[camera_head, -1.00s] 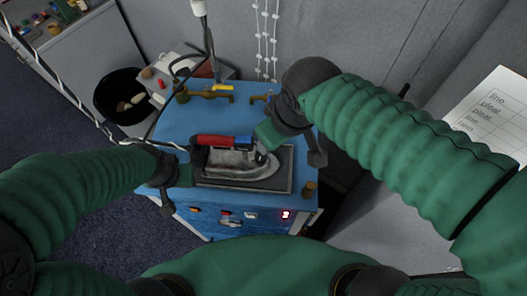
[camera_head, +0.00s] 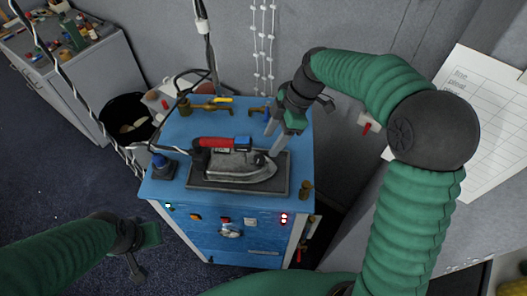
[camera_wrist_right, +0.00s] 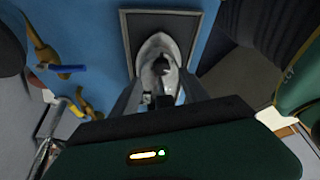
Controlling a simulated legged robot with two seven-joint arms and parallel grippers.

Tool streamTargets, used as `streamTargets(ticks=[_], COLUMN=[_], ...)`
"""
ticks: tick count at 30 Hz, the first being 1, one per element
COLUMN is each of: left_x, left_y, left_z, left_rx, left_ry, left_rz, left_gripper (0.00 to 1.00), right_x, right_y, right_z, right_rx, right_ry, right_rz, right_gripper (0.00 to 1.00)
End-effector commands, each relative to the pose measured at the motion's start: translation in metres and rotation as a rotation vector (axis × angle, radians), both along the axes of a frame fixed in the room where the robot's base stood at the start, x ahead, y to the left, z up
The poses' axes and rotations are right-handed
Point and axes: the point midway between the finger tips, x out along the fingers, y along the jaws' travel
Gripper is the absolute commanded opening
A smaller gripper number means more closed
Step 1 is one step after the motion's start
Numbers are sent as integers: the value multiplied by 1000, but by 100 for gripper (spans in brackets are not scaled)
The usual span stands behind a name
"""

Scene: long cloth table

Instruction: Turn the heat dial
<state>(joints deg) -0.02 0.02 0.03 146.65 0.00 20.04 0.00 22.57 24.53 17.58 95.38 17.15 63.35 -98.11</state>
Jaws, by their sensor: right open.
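A steam iron (camera_head: 232,165) with a red handle and a blue front part (camera_head: 243,142) rests on a dark pad (camera_head: 288,186) on a blue cabinet (camera_head: 200,125). The cabinet's front has small lit buttons and a pale round knob (camera_head: 231,230), perhaps the heat dial; its markings are too small to read. My right gripper (camera_head: 273,139) is open above the iron's right, nose end. In the right wrist view the iron (camera_wrist_right: 158,48) shows between and beyond the open fingers (camera_wrist_right: 157,92). My left gripper (camera_head: 143,252) is low, in front of the cabinet and apart from it.
A blue-black knob-like object (camera_head: 162,166) stands at the cabinet's left edge. Brass valves (camera_head: 205,106) line its back. A black bin (camera_head: 128,118) is at the left, a grey wall behind. A white cord hangs at the left.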

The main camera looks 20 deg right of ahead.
Motion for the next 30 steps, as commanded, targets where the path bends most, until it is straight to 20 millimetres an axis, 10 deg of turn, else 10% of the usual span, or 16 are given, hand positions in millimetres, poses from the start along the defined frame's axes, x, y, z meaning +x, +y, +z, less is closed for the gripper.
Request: streamTargets(ticks=[9, 19, 30], left_x=[0, 0, 0], left_y=[0, 0, 0], left_z=[13, 13, 13], left_rx=[0, 0, 0], left_ry=[0, 0, 0], left_rz=[1, 1, 1], left_gripper=[0, 0, 0], right_x=[2, 2, 2], right_y=[23, 25, 26], right_z=[-58, -65, -65], right_rx=[1, 0, 0], right_ry=[5, 0, 1], right_rz=[2, 0, 0], right_gripper=[53, 53, 6])
